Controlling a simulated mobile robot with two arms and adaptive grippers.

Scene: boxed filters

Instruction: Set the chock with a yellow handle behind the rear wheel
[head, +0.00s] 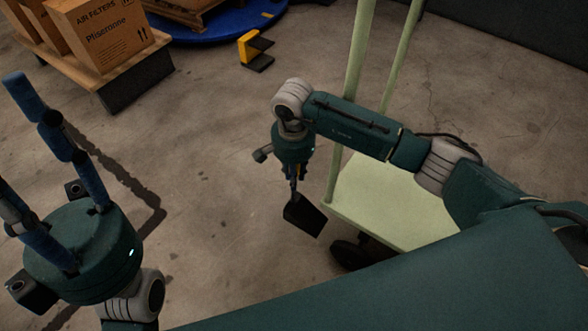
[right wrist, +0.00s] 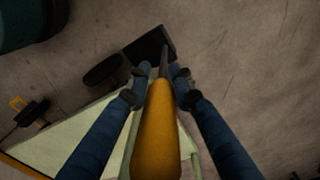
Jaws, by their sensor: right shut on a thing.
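My right gripper (head: 294,172) is shut on the yellow handle of the chock. The chock's black wedge (head: 304,215) hangs below it, beside the near left corner of the pale green cart (head: 372,205). In the right wrist view the yellow handle (right wrist: 156,130) lies between the blue fingers (right wrist: 157,82), with the black wedge (right wrist: 150,44) past the fingertips. A dark cart wheel (head: 349,255) is right of and below the wedge; a wheel (right wrist: 105,70) also shows close to it in the wrist view. I cannot tell whether the wedge touches the floor. My left gripper (head: 12,140) is open and empty.
A yellow-and-black object (head: 256,50) stands on the floor at the back. Boxed air filters (head: 100,35) sit on a wooden platform (head: 130,70) at upper left, by a blue round base (head: 225,28).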

